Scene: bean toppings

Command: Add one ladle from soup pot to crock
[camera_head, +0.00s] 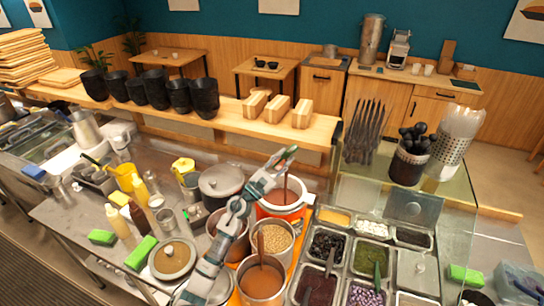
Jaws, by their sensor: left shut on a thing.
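My left gripper (284,156) is above a round pot with a white rim and orange body (301,211), perhaps the crock, which holds brown contents. It is shut on the upper end of a thin upright handle (286,181), seemingly the ladle's, which runs down toward the pot's opening. The ladle's bowl is hidden, so I cannot tell whether it is in the contents. A metal pot of brown soup (262,284) stands nearer the front with a brown handle leaning in it. Which of these is the soup pot is not certain. My right gripper does not show.
A pot of beans (275,237) stands between these pots; a lidded pot (221,182) is behind my arm. Topping pans (373,256) crowd the right, under a glass guard (446,215). Bottles (119,222) and green sponges (141,252) stand left. Little counter is free.

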